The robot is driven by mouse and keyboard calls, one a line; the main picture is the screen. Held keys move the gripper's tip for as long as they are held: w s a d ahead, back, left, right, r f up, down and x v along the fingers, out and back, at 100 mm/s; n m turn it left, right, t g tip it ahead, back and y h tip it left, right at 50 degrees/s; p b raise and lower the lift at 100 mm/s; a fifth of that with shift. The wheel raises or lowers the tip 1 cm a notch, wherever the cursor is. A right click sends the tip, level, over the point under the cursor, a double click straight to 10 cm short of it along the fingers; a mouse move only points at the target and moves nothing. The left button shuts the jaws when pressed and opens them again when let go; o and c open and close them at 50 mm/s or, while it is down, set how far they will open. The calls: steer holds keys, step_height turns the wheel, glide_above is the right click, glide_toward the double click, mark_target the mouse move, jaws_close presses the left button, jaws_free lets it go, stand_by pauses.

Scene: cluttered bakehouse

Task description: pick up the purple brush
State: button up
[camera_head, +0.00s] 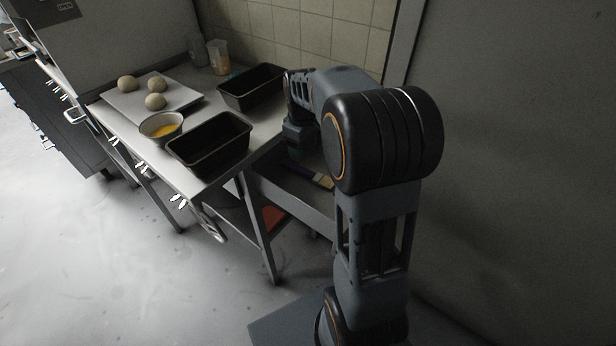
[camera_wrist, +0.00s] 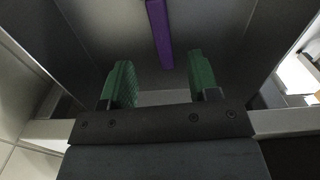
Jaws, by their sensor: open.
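The purple brush shows in the wrist view (camera_wrist: 159,32) as a narrow purple bar at the top middle, running out of the picture, on a grey surface. My gripper (camera_wrist: 161,78) is open, with green pads on its two fingers and nothing between them. The brush is ahead of the fingertips, roughly centred between them and apart from them. In the head view, a small purple strip (camera_head: 320,179) lies in the grey recess beside the table, below my wrist.
The steel table (camera_head: 195,182) holds two dark loaf tins (camera_head: 210,146) (camera_head: 252,88), a bowl of yellow liquid (camera_head: 161,126) and a tray (camera_head: 118,106) with dough balls. A tiled wall stands behind. In the wrist view, grey walls flank the brush closely.

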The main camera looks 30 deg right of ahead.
mark_target(303, 170)
steer(key=shift+f+b, duration=1)
steer(key=shift+f, duration=2.85)
steer(key=shift+c, duration=0.4)
steer(key=c, duration=0.8)
steer(key=shift+r, duration=0.15)
steer(key=shift+r, duration=0.25)
step_height(303, 170, up, 3)
steer(key=shift+s+a+r+p, duration=0.1)
steer(key=shift+p, duration=0.45)
steer(key=s+a+r+p, duration=0.2)
steer(key=s+a+r, duration=0.2)
steer(key=s+r, duration=0.5)
steer(key=s, duration=0.4)
